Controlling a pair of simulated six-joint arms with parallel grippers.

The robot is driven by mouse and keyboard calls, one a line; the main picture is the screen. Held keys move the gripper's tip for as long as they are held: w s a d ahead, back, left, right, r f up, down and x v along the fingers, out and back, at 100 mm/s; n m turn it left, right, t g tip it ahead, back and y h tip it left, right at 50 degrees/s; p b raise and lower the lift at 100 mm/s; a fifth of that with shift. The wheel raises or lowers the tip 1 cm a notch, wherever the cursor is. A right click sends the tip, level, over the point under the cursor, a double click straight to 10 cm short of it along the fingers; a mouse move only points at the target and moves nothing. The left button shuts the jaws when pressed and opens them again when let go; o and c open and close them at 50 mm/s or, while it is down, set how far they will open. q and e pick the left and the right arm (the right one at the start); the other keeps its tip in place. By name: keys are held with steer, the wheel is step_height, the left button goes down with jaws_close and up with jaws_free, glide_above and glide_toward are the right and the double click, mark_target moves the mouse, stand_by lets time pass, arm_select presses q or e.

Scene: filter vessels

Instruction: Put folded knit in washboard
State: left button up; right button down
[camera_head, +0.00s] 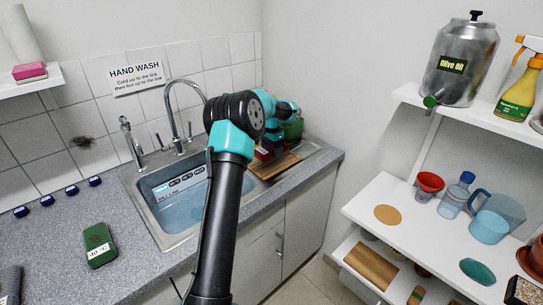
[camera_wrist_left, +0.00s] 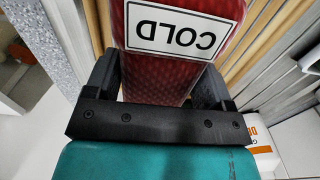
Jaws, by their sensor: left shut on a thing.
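A red folded knit with a white COLD label (camera_wrist_left: 165,70) is between the fingers of my left gripper (camera_wrist_left: 160,90), which is shut on it. In the head view, red cloth (camera_head: 263,154) shows below my left gripper (camera_head: 270,143), mostly hidden by the arm. A tan washboard-like board (camera_head: 278,166) lies just under it, at the sink's right side. Pale ridged strips (camera_wrist_left: 270,60) show beside and beyond the knit in the wrist view. I cannot tell whether the knit touches the board. My right gripper is not in view.
A sink (camera_head: 180,198) with water and a tall faucet (camera_head: 184,105) lies left of my arm. A green block labelled 40 °C (camera_head: 99,245) rests on the grey counter. A green item (camera_head: 294,129) stands behind the gripper. White shelves with vessels are at the right.

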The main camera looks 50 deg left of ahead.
mark_target(271, 147)
arm_select(q)
steer(key=shift+f, duration=1.65)
steer(key=shift+f, duration=0.1)
steer(key=o, duration=1)
step_height(271, 147, up, 12)
steer(key=shift+r, duration=0.15)
